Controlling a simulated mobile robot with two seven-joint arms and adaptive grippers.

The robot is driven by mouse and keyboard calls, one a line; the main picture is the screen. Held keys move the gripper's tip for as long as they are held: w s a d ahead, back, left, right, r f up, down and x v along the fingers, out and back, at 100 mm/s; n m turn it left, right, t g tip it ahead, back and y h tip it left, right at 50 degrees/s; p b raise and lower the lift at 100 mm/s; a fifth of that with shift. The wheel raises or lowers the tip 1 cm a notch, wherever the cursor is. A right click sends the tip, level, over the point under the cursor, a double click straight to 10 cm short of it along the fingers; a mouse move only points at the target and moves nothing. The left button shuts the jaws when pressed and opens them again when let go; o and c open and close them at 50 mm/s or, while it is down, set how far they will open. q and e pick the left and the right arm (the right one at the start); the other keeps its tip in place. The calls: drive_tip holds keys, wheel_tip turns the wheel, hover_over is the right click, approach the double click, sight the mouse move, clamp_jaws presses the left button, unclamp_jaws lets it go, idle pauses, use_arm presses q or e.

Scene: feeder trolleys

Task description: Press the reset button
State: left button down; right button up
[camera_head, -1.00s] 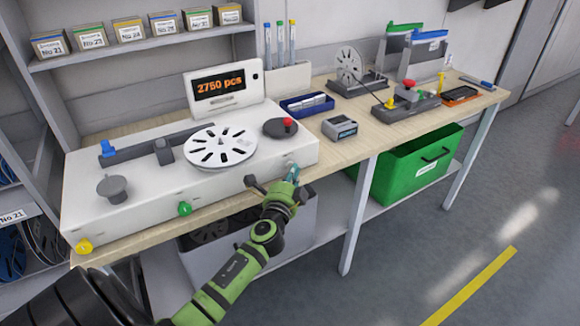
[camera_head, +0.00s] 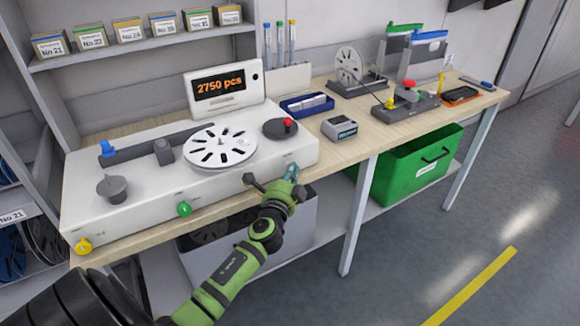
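The white counting machine (camera_head: 135,222) stands on the wooden bench, its display (camera_head: 220,88) reading "2750 pcs". Its front face carries a yellow button (camera_head: 83,245) at the left and a green button (camera_head: 184,209) near the middle; their small labels are unreadable. A red button or knob (camera_head: 289,124) sits on top at the right. My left gripper (camera_head: 291,172) is at the right end of the front face, its fingertips close together and seemingly empty. It hides that patch of the face, and I cannot tell whether it touches. My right gripper is out of view.
A white reel (camera_head: 220,147) lies on the machine. A small grey device (camera_head: 339,128) and a blue tray (camera_head: 307,105) stand to its right. A green crate (camera_head: 413,168) and a grey bin are under the bench (camera_head: 350,158). The floor at right is clear.

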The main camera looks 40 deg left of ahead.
use_arm(q)
drive_tip(key=shift+a, duration=0.2)
idle(0.4)
drive_tip(key=shift+s+d, duration=0.3)
drive_tip(key=shift+d, duration=0.55)
drive_tip(key=d, duration=0.1)
drive_tip(key=s+d, duration=0.1)
drive_tip(key=d, duration=0.1)
drive_tip(key=s+d, duration=0.1)
drive_tip(key=shift+d, duration=0.3)
idle(0.5)
